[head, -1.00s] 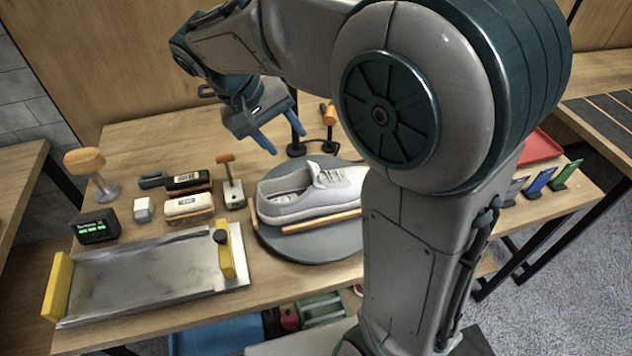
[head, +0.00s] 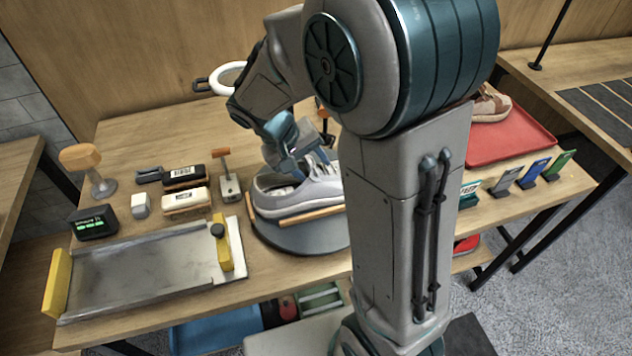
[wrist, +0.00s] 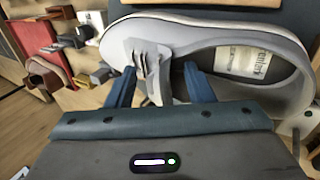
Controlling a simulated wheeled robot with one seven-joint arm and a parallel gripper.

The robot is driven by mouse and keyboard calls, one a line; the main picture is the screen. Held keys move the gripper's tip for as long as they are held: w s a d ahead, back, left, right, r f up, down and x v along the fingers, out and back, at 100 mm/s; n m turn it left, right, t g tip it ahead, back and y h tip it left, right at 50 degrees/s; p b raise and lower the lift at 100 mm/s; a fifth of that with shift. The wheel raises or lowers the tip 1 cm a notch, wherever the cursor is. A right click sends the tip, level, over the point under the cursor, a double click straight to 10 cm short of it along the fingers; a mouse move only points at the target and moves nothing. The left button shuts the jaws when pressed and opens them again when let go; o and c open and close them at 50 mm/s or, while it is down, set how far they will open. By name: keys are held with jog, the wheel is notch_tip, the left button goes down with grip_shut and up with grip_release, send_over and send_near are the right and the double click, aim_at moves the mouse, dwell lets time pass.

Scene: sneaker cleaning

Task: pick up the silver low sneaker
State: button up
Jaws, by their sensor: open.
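The silver low sneaker (head: 290,192) sits on a round grey turntable (head: 290,236), against wooden bars, in the head view. Its heel opening faces left. My gripper (head: 301,167) is over the sneaker, pointing down. In the wrist view the sneaker (wrist: 205,32) fills the top of the picture, with its laces and tongue near the left finger and a printed insole label visible inside. My gripper (wrist: 160,90) is open, its two blue fingers apart near the tongue and collar. I cannot tell whether the fingers touch the shoe.
A metal tray (head: 140,274) with yellow ends lies at the front left. Brushes (head: 185,199) and a small display box (head: 93,223) stand behind it. A red tray (head: 505,140) with a tan shoe (head: 491,104) is at the right. Small coloured cards (head: 535,173) stand at the right edge.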

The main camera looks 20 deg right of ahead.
jog(key=shift+f, duration=0.2)
grip_shut()
jog(key=shift+r, duration=0.15)
